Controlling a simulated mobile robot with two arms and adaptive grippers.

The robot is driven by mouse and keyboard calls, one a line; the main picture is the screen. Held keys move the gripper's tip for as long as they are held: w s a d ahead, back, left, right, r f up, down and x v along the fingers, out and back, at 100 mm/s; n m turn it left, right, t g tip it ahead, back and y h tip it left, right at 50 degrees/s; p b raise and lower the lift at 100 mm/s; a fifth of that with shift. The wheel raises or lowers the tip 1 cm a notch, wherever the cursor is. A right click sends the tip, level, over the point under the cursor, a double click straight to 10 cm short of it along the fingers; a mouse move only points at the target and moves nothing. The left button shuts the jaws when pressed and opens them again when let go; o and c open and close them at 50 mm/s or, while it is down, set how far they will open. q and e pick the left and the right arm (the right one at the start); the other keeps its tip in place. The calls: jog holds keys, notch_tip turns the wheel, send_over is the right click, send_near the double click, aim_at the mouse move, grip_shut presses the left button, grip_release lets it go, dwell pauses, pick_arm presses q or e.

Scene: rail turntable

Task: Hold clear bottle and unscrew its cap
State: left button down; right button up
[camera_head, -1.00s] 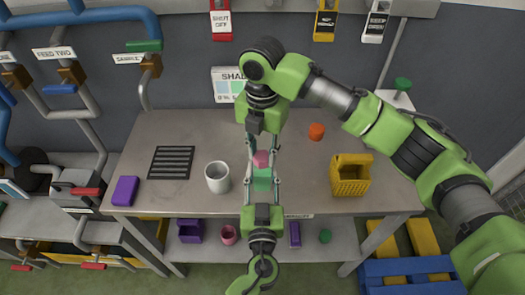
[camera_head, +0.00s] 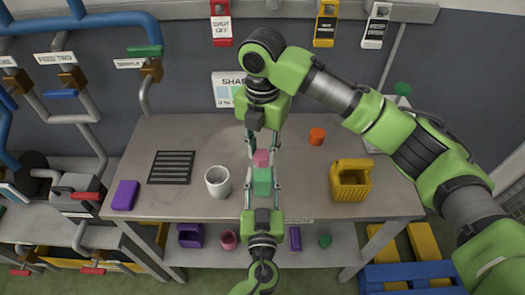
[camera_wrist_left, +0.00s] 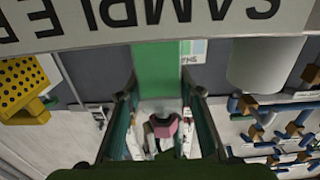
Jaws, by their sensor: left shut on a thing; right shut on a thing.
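The bottle (camera_head: 262,183) shows as a green body, not a clear one, with a pink cap (camera_head: 261,157) on top. It is above the front middle of the table. My left gripper (camera_head: 262,186) comes up from below and is shut around the green body. My right gripper (camera_head: 262,155) reaches in from behind and above and is shut around the pink cap. Whether cap and body touch is hard to tell.
A black grille (camera_head: 171,167) and a purple block (camera_head: 125,194) lie at the left.

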jog(key=shift+r, duration=0.35)
jog(key=shift+r, duration=2.35)
pick_arm(q)
jog(key=c, duration=1.4)
grip_release()
jog(key=shift+o, duration=0.2)
